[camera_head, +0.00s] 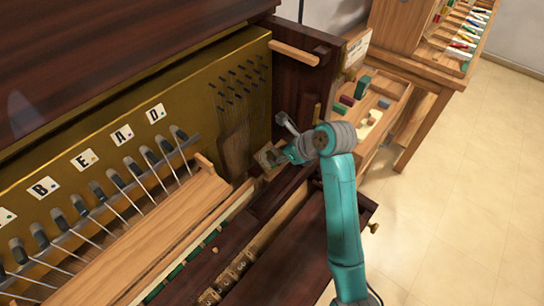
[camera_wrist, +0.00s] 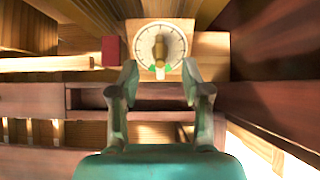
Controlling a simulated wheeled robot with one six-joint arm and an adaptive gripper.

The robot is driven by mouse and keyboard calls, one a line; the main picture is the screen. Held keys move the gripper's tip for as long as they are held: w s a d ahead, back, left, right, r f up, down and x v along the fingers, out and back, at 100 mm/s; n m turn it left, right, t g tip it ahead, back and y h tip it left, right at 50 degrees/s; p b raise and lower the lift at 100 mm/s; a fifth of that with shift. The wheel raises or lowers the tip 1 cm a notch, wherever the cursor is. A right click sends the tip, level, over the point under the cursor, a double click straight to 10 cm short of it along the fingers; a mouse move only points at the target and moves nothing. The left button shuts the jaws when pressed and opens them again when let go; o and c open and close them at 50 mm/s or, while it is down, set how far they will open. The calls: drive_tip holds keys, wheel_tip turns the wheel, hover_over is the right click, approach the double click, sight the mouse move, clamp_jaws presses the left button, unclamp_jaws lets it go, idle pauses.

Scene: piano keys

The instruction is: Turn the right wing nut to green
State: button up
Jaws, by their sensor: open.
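A brass wing nut (camera_wrist: 159,52) sits at the centre of a round white dial (camera_wrist: 148,32) with tick marks, on a wooden block (camera_wrist: 215,50). The wing nut looks upright in the wrist view. Small green marks (camera_wrist: 152,69) show at the dial's lower edge, near the foot of the nut. My gripper (camera_wrist: 160,76) is open and empty, its fingertips just below the dial, one to each side. In the head view my gripper (camera_head: 284,152) is by the block (camera_head: 268,157) at the piano's right end; the nut is too small to tell there.
A red block (camera_wrist: 111,50) stands left of the dial. Dark wooden walls (camera_wrist: 275,90) close in on the right. In the head view, hammers and lettered cards (camera_head: 122,134) line the left, and a side table (camera_head: 385,85) with coloured blocks stands behind my arm.

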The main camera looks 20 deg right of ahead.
drive_tip(key=v, duration=0.8)
idle(0.9)
drive_tip(key=shift+s, duration=0.1)
drive_tip(key=shift+d, duration=0.1)
idle(0.3)
